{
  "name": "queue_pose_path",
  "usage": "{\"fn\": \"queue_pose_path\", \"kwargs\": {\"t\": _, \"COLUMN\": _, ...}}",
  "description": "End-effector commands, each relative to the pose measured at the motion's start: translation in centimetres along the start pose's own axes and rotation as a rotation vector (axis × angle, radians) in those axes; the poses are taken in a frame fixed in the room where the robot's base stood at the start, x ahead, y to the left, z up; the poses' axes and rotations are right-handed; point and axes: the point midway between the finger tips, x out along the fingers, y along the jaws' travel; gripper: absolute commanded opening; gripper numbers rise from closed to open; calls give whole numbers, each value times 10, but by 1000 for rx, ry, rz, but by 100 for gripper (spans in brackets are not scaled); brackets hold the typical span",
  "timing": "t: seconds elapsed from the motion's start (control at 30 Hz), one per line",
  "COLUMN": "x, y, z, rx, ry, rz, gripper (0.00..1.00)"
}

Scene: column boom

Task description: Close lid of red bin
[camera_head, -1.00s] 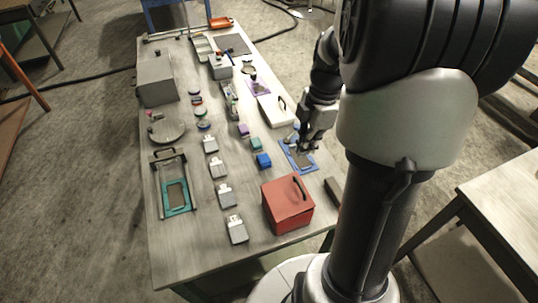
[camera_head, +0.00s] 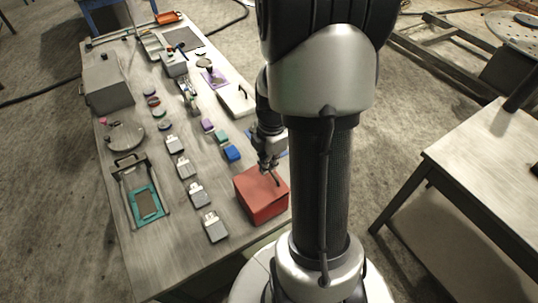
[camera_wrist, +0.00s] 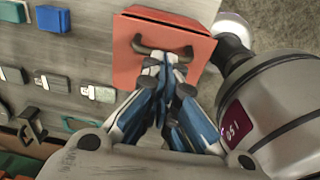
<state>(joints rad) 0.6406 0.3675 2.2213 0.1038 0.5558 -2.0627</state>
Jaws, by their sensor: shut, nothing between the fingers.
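The red bin (camera_head: 262,208) stands at the table's near right corner. Its red lid (camera_head: 252,181) lies over the top and looks down in the head view. The lid also shows in the wrist view (camera_wrist: 125,58), with its dark handle (camera_wrist: 139,45) across the middle and a dark line along one edge. I cannot tell whether it is fully seated. My gripper (camera_head: 274,181) is over the lid, fingers shut and empty. In the wrist view my fingertips (camera_wrist: 166,62) are beside the handle and hide part of it. I cannot tell whether they touch the lid.
The table (camera_head: 180,262) holds several grey blocks, a teal frame (camera_head: 146,202), a blue block (camera_head: 232,153) and a grey box (camera_head: 107,84) left of the bin. A second table (camera_head: 480,165) stands at the right. Floor lies between the tables.

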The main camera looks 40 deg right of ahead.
Motion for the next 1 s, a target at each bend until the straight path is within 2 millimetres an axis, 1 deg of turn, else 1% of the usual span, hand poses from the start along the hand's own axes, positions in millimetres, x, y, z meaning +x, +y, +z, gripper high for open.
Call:
{"fn": "queue_pose_path", "kwargs": {"t": 0.03, "x": 6, "y": 0, "z": 0, "rx": 0, "ry": 1, "rz": -2, "gripper": 0}}
{"fn": "queue_pose_path", "kwargs": {"t": 0.13, "x": 10, "y": 0, "z": 0, "rx": 0, "ry": 1, "rz": -1, "gripper": 0}}
{"fn": "queue_pose_path", "kwargs": {"t": 0.53, "x": 12, "y": 0, "z": 0, "rx": 0, "ry": 0, "rz": 0, "gripper": 0}}
{"fn": "queue_pose_path", "kwargs": {"t": 0.8, "x": 30, "y": 0, "z": 14, "rx": 1, "ry": 0, "rz": 0, "gripper": 0}}
{"fn": "queue_pose_path", "kwargs": {"t": 1.0, "x": 28, "y": 0, "z": 15, "rx": -1, "ry": 0, "rz": 0, "gripper": 0}}
